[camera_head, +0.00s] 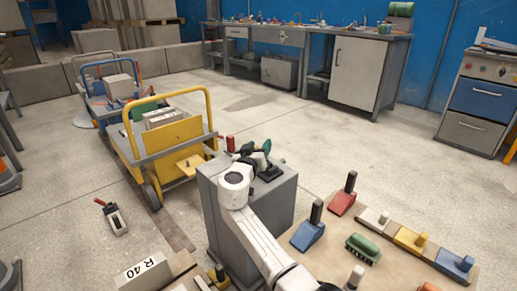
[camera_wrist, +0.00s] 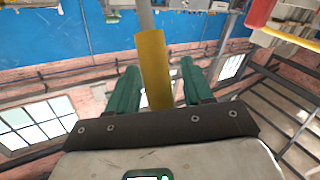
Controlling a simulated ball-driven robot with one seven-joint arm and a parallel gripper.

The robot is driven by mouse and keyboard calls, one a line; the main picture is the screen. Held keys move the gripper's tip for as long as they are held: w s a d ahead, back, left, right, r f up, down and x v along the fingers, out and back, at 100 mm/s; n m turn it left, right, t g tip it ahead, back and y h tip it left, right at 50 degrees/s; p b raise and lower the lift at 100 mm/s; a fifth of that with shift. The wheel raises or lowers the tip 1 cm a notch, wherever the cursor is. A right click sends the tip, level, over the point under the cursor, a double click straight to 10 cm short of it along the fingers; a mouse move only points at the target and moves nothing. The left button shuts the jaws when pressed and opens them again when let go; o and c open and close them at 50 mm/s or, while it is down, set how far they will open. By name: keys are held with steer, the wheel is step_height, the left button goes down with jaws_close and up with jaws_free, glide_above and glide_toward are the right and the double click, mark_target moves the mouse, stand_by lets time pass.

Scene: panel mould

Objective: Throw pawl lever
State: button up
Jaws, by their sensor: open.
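In the wrist view a yellow sleeve (camera_wrist: 154,72) on a grey rod (camera_wrist: 145,14) stands between the two green fingers of my gripper (camera_wrist: 159,66). The fingers are open, with a visible gap on each side of the sleeve. A red handle (camera_wrist: 262,13) shows at the upper right of that view. In the head view my gripper (camera_head: 266,151) is above the grey pedestal (camera_head: 262,205), and a small red grip (camera_head: 230,143) stands just left of it. My arm and gripper hide much of the pedestal top. I cannot tell which of these handles is the pawl lever.
A yellow cart (camera_head: 178,137) stands close left of the pedestal. A board (camera_head: 325,254) with several coloured, handled blocks lies at the lower right. A small lever box (camera_head: 116,221) is on the floor at left. Open floor lies between the pedestal and the back bench (camera_head: 300,32).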

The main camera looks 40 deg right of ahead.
jaws_close()
stand_by(0.3)
stand_by(0.4)
steer(key=d+r+m+g+y+p, duration=0.1)
steer(key=p, duration=0.1)
steer(key=shift+d+p, duration=0.3)
steer(key=shift+d, duration=0.1)
steer(key=d+f+m+g+y+p, duration=0.2)
steer(key=d+m+y+p, duration=0.1)
steer(key=d+y+p, duration=0.5)
steer(key=shift+w+d+f+y, duration=0.25)
steer(key=shift+d+y, duration=0.35)
steer(key=shift+d, duration=0.2)
steer(key=shift+s, duration=0.1)
